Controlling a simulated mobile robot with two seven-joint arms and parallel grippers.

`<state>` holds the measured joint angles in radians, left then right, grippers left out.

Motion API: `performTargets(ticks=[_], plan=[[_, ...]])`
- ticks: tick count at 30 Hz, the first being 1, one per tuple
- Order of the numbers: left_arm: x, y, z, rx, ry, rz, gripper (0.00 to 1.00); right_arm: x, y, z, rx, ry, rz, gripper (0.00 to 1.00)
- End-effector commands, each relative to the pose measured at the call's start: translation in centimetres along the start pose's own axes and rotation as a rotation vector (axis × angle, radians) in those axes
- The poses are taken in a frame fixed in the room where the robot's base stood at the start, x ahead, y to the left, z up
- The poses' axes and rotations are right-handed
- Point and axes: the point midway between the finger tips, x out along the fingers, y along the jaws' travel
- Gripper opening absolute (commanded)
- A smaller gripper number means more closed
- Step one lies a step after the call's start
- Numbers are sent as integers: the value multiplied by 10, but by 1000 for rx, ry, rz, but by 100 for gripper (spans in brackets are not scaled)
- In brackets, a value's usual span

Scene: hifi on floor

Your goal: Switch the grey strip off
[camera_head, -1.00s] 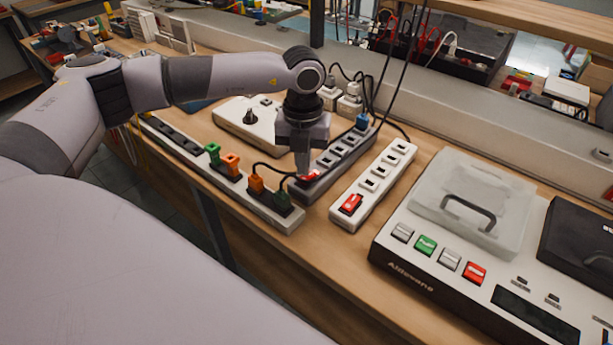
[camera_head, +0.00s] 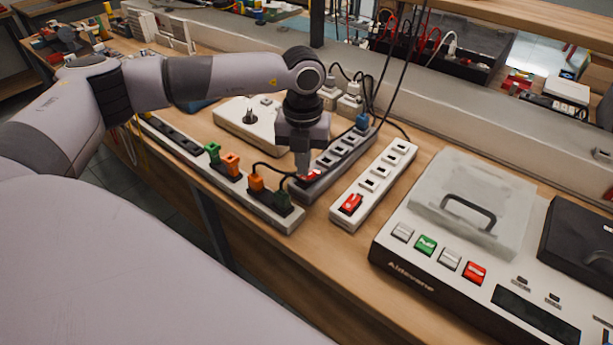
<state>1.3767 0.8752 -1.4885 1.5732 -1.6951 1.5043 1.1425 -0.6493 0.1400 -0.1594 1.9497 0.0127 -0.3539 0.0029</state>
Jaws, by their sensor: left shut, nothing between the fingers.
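The grey strip (camera_head: 335,163) lies on the workbench between two white strips. A blue plug (camera_head: 362,122) sits at its far end and several empty sockets run along it. Its red switch (camera_head: 312,175) is at the near end, partly hidden by my left gripper. My left gripper (camera_head: 302,174) is shut and points down, with its tips at the red switch. I cannot tell whether they touch it or which way the switch is tipped. My right gripper is not in view.
A white strip (camera_head: 376,186) with a red switch lies close on the right. A long strip (camera_head: 225,178) with orange and green plugs lies on the left. A labelled device (camera_head: 420,265) stands at the right. Black cables hang behind the grey strip.

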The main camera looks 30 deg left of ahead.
Motion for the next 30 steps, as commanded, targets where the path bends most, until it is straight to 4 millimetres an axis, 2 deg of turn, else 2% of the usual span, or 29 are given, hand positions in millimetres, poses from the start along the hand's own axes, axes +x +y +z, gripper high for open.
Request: performTargets(ticks=[30], plan=[[16, 0, 0, 0, 0, -1, 0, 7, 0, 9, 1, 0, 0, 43]])
